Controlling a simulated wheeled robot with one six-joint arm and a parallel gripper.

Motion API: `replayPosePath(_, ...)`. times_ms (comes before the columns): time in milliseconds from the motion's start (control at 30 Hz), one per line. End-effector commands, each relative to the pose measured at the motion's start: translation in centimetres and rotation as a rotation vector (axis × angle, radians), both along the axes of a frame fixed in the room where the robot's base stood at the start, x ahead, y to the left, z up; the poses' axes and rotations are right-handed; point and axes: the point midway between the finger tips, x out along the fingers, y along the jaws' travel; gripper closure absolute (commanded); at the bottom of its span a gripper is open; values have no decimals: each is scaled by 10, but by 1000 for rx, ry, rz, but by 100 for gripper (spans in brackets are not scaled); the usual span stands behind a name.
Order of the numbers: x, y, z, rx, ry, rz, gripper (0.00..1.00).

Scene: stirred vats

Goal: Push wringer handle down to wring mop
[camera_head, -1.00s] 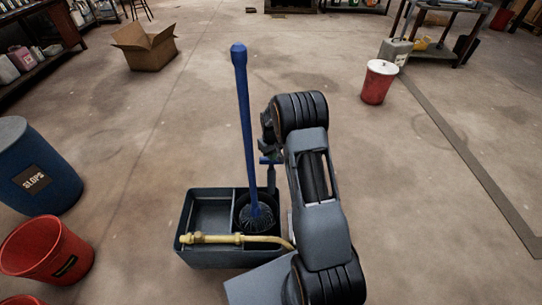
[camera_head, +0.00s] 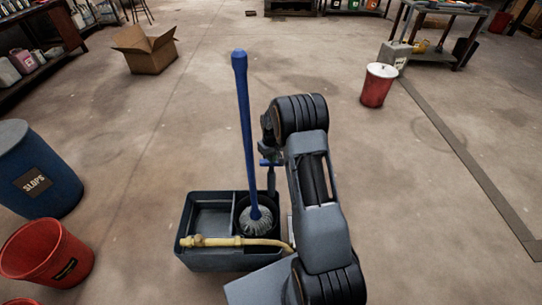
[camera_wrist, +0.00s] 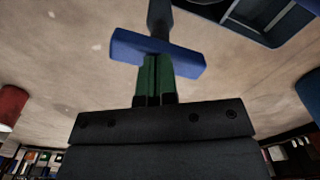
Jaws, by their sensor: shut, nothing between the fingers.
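The wringer handle (camera_head: 271,179) is a dark lever with a blue crossbar grip at its top, standing at the right side of the dark mop bucket (camera_head: 217,262). The blue grip (camera_wrist: 150,54) lies across the tips of my gripper (camera_wrist: 153,78) in the wrist view. The green fingers are shut together with nothing between them; the grip appears at or just beyond their tips, and I cannot tell whether they touch. The mop (camera_head: 243,110) stands nearly upright, its grey head (camera_head: 256,220) in the bucket's right compartment. In the head view my arm partly hides the gripper and the bucket's right side.
A yellow hose (camera_head: 215,241) crosses the bucket's front. A red bucket (camera_head: 45,253) and blue slops drum (camera_head: 38,172) stand at left. A cardboard box (camera_head: 146,50) and red-and-white bucket (camera_head: 377,84) stand farther back. The floor between them is clear.

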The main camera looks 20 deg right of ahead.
Motion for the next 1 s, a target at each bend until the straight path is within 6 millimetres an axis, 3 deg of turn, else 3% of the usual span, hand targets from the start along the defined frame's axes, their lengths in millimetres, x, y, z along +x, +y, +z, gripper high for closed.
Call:
replayPosePath(500, 0, 0, 40, 0, 1, 0, 100)
replayPosePath(1000, 0, 0, 42, 0, 0, 0, 100)
